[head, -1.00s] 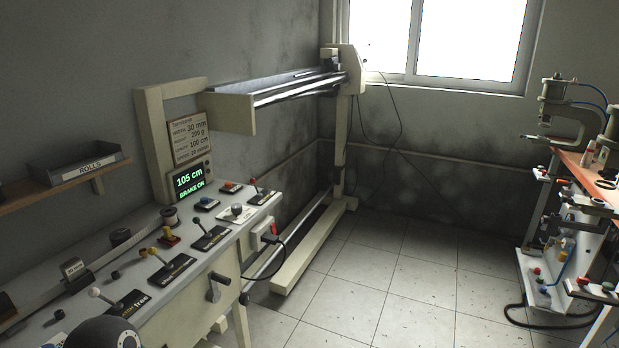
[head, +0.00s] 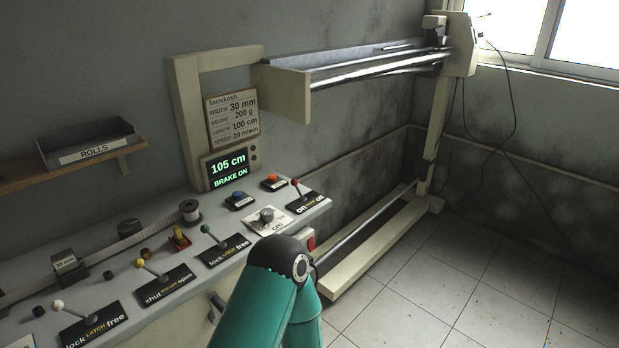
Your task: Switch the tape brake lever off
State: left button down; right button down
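A lever with a red knob (head: 295,182) stands at the right end of the control panel (head: 352,203). Its dark plate (head: 306,203) reads "on" at the left and "off" at the right, with small text between that is hard to read. The lever leans left, toward "on". The green-lit display (head: 229,168) behind the panel reads "105 cm" and "BRAKE ON". A teal arm link of mine with a black joint rises in front of the panel, below this lever and apart from it in the picture. Neither gripper shows.
More levers line the panel's front: dark green knob (head: 206,229), yellow knob (head: 140,263) and white knob (head: 58,304). A grey dial (head: 266,214), blue button (head: 237,195) and orange button (head: 272,178) lie near the red lever. The tiled floor (head: 440,300) at right is clear.

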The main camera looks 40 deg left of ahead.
aim_at(294, 183)
jog(key=u, duration=0.35)
jog(key=i, duration=0.85)
jog(key=u, duration=0.65)
jog(key=k, duration=0.9)
jog(key=u, duration=0.2)
jog(key=i, duration=0.9)
jog(key=z, duration=0.05)
